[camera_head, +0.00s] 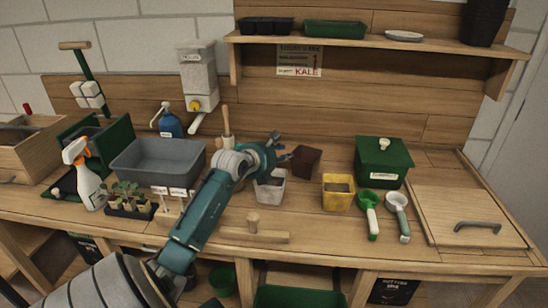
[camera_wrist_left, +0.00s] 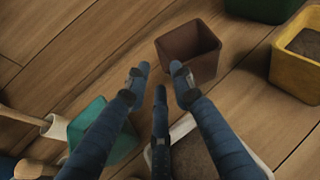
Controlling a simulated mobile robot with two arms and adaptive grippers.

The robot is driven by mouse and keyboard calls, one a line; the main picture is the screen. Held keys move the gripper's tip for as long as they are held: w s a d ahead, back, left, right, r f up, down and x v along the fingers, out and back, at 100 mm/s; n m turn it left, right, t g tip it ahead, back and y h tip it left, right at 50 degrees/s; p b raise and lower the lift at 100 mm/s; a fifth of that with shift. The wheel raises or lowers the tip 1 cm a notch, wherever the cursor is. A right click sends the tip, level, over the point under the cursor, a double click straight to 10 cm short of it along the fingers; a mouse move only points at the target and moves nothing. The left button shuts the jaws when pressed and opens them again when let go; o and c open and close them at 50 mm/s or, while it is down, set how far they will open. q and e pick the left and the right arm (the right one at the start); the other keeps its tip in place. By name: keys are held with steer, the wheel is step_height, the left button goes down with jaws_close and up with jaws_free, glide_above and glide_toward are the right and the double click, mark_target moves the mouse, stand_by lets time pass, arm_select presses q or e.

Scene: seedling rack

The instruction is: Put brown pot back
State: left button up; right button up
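The brown pot (camera_head: 306,160) is on the wooden bench, between the white pot and the green lidded box. It looks empty and slightly tilted in the head view. In the left wrist view the brown pot (camera_wrist_left: 188,52) lies just beyond the fingertips, its open top showing. My left gripper (camera_head: 281,146) is open, just left of the pot. In the left wrist view its fingers (camera_wrist_left: 161,78) are spread with nothing between them, and I see a small gap to the pot. My right gripper is not in view.
A white pot with soil (camera_head: 270,192) stands below my left gripper. A yellow pot (camera_head: 338,194) and a green lidded box (camera_head: 382,160) are to the right. A teal pot (camera_wrist_left: 108,138) shows in the left wrist view. A shelf (camera_head: 375,43) holds trays above.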

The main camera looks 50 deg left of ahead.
arm_select(q)
steer(key=v, duration=0.6)
steer(key=shift+d+b, duration=0.1)
steer(key=shift+b, duration=0.2)
